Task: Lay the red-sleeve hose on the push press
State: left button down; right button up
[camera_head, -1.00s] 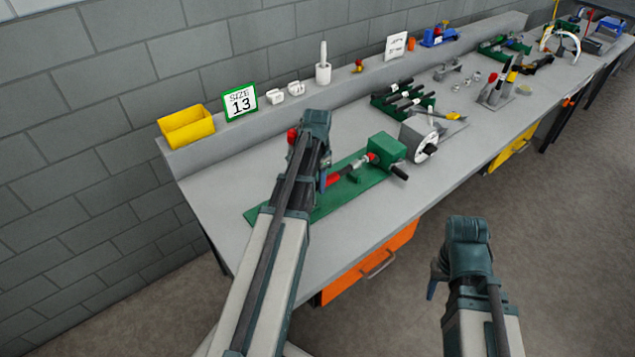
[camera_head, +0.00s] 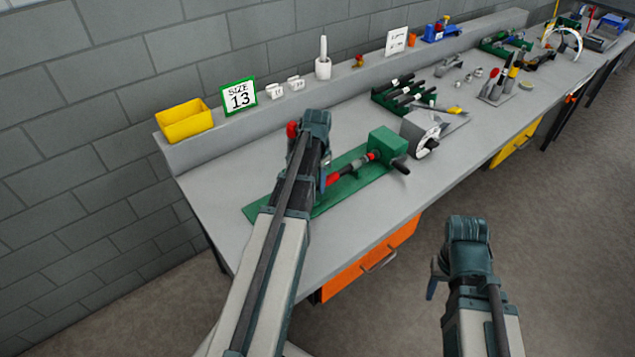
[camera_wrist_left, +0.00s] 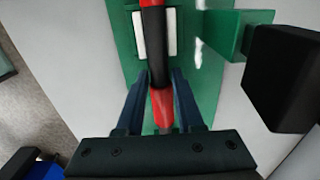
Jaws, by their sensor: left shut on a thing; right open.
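The push press (camera_head: 232,216) is a green base plate with a green block (camera_head: 383,145) and a black-handled screw at its right end. My left gripper (camera_wrist_left: 160,76) is over the plate, shut on the hose (camera_wrist_left: 154,45). The hose is black with red sleeves; one red part shows below the fingers in the left wrist view. The hose passes over a white pad (camera_wrist_left: 139,35) on the green plate; I cannot tell whether it touches it. In the head view my arm hides most of the hose. My right gripper (camera_head: 436,278) is open and empty, off the bench front.
A grey wheel device (camera_head: 418,134) stands right of the press. Behind it is a green rack (camera_head: 378,103) of dark tools. The bench front left of the press is clear.

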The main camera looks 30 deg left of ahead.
pick_arm(q)
jog(key=shift+f+b, duration=0.3)
jog(key=shift+b, duration=0.1)
dwell(0.4)
jog(key=shift+c, duration=2.3)
grip_release()
notch_tip(320, 180, up, 14)
jog(key=p, duration=1.4)
jog(key=shift+f, duration=0.15)
